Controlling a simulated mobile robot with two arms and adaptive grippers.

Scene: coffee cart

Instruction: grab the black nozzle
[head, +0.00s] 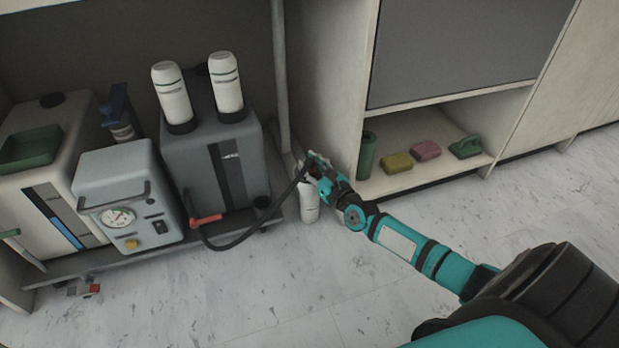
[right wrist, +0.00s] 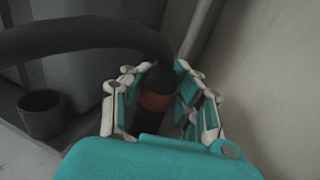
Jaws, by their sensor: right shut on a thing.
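The black nozzle (right wrist: 147,122) shows in the right wrist view as a dark cylinder with a red-brown band, standing between my fingers. A black hose (head: 245,240) runs to it from beside a red handle on the dark grey machine. My right gripper (head: 316,168) is shut on the nozzle; its teal fingers with pale joints close around it from both sides in the right wrist view (right wrist: 158,95). In the head view the fingers mostly hide the nozzle. My left gripper is not in view.
A white bottle (head: 309,205) stands just below my right gripper. The dark grey machine (head: 212,150) with two white canisters stands on the low shelf to the left, beside a grey gauge box (head: 125,195). A cabinet with sponges (head: 397,163) is at the right.

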